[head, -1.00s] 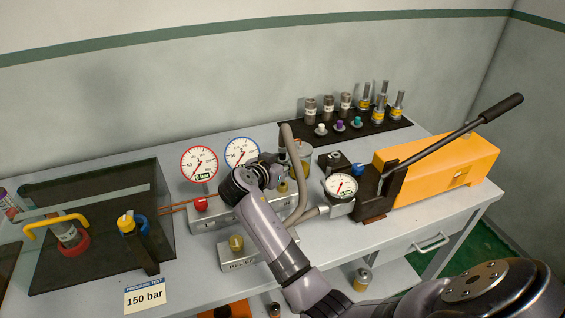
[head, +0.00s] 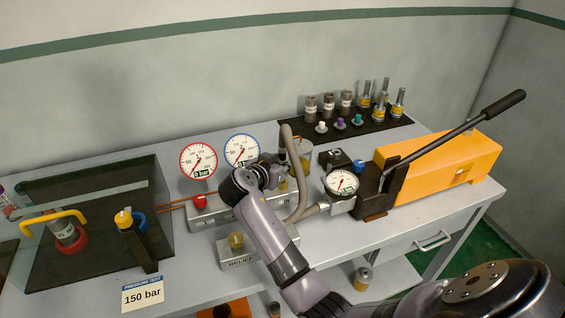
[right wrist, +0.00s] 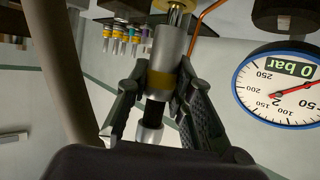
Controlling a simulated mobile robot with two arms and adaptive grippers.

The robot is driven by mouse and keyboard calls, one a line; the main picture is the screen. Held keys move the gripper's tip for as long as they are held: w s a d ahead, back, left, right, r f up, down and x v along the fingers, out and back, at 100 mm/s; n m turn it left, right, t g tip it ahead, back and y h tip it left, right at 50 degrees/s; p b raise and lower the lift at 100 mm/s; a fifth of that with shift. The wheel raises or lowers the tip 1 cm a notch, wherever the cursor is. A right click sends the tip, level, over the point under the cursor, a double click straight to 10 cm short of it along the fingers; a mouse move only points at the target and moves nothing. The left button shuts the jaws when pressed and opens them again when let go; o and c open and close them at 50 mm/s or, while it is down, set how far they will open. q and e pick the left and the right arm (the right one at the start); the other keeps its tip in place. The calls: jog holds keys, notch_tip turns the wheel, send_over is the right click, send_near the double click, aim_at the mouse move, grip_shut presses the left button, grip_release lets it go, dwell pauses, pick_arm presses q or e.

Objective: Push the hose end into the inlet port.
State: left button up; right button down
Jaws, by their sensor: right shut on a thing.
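My right gripper (right wrist: 157,95) is shut around the hose end (right wrist: 165,50), a silver fitting with a yellow band and a black part. The same gripper (head: 278,172) shows in the head view beside the manifold, mostly hidden by my wrist. I cannot tell how deep the fitting sits. The grey-beige hose (head: 301,190) arches up beside the gripper and runs down to the pump. My left gripper is not in view.
The red-rimmed gauge (head: 198,161) and blue-rimmed gauge (head: 242,150) stand behind my wrist. The relief block (head: 238,258) is in front. The orange pump (head: 445,165) with its long lever is right. A dark mat (head: 370,123) holds several fittings behind.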

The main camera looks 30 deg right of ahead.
aim_at(283, 147)
jog(key=shift+f+b, duration=0.8)
jog(key=shift+f, duration=0.15)
jog(key=c, duration=1.5)
grip_release()
jog(key=shift+r, duration=0.1)
jog(key=shift+o, duration=0.9)
notch_tip(283, 147, up, 10)
jog(key=shift+f, duration=0.1)
